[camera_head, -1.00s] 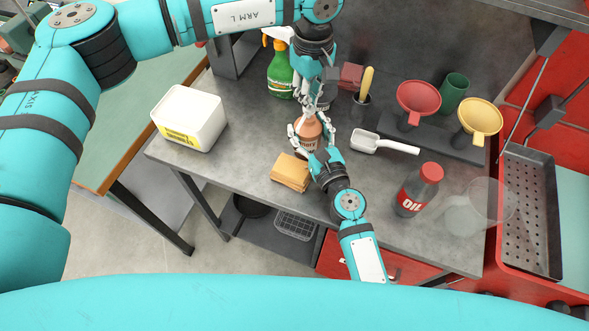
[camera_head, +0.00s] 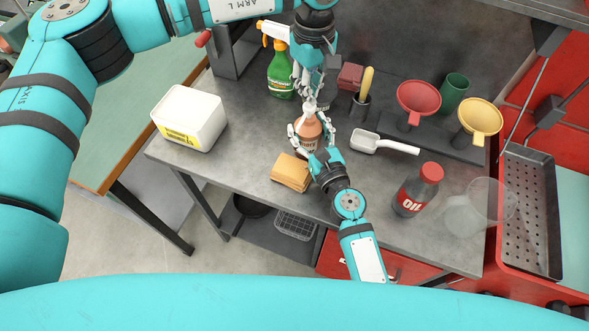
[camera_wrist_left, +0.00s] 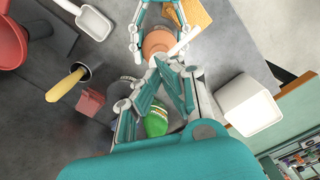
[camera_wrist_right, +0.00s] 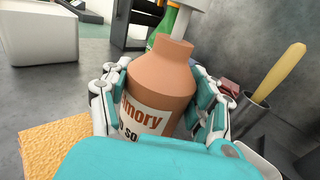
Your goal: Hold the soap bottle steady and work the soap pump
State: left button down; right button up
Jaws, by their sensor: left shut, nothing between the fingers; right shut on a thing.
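The soap bottle (camera_head: 308,138) is brown-orange with a white label and stands upright on the grey bench. My right gripper (camera_head: 316,151) is shut around its body from the front; the right wrist view shows the bottle (camera_wrist_right: 160,85) between the fingers. The white soap pump (camera_head: 309,109) rises from the bottle's top and also shows in the left wrist view (camera_wrist_left: 184,42). My left gripper (camera_head: 308,93) is shut and empty, pointing down just above the pump. In the left wrist view its fingertips (camera_wrist_left: 170,62) lie close to the pump; I cannot tell whether they touch.
A green spray bottle (camera_head: 280,75) stands behind, left of my left gripper. Sponges (camera_head: 291,172) lie in front of the bottle. A white scoop (camera_head: 383,144), funnels (camera_head: 418,98) and an oil bottle (camera_head: 418,190) are to the right. A white tub (camera_head: 190,117) stands left.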

pick_arm(q)
notch_tip(320, 180, up, 6)
dwell(0.5)
dwell(1.8)
pick_arm(e)
jog(key=o, duration=1.8)
jog(key=v, duration=1.1)
jog(key=shift+s+d, duration=0.2)
jog(key=shift+s, duration=0.3)
